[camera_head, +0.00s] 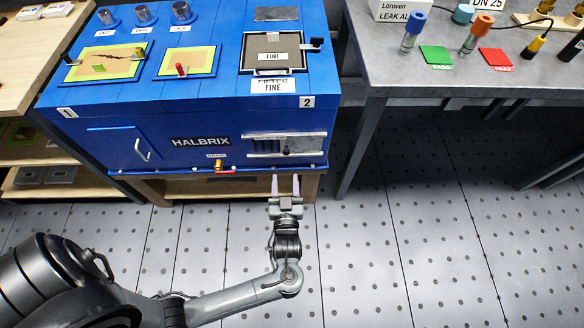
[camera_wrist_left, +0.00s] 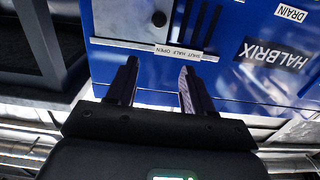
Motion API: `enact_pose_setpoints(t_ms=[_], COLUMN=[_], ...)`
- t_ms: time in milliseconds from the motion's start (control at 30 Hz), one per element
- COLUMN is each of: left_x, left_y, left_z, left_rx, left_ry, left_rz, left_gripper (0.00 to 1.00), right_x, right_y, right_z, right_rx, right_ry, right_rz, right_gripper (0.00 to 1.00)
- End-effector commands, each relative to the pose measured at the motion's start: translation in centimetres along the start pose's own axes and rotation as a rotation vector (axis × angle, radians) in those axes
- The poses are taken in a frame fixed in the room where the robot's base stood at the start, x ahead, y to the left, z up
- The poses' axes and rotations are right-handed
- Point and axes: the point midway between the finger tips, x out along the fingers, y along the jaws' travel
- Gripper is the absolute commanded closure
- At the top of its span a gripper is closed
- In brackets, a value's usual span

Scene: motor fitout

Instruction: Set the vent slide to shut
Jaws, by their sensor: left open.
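The vent slide is a silver plate (camera_head: 265,146) on the front of the blue HALBRIX cabinet, at its right. Its dark knob (camera_head: 286,151) is near the middle of the plate. In the left wrist view the knob (camera_wrist_left: 159,18) shows at the top, near a white strip marked SHUT, HALF, OPEN (camera_wrist_left: 184,52). I cannot tell exactly which mark it lines up with. My left gripper (camera_head: 285,183) is open and empty, in front of and below the vent, apart from it. Its fingers (camera_wrist_left: 158,72) point toward the cabinet front. My right gripper is not in view.
The blue cabinet (camera_head: 110,118) has a small door handle (camera_head: 142,150) and a brass drain valve (camera_head: 219,164) left of the vent. A ledge runs along its lower front edge. A grey table (camera_head: 420,75) stands at right. The floor in front is clear.

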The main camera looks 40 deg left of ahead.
Motion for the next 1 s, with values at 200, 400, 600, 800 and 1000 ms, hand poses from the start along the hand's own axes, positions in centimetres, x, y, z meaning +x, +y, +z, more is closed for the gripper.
enact_pose_setpoints(t_ms=[200, 400, 600, 800, 1000], left_x=[0.8, 1.7, 4.3, 7.6, 10.2], left_y=[0.9, 1.1, 1.1, 1.1, 1.1], left_z=[3.0, 3.3, 3.2, 3.3, 3.1], left_rx=[-0.021, -0.026, -0.026, -0.025, -0.025], left_ry=[0.017, 0.022, 0.025, 0.024, 0.023], left_rz=[0.001, 0.001, 0.001, 0.001, 0.001], left_gripper=[0.48, 0.48, 0.48, 0.48, 0.48], right_x=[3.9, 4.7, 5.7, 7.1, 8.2], right_y=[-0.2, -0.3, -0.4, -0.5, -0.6], right_z=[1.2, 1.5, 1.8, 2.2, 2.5], right_rx=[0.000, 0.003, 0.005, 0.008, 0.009], right_ry=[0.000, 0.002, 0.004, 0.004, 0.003], right_rz=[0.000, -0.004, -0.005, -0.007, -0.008], right_gripper=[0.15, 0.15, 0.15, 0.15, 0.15])
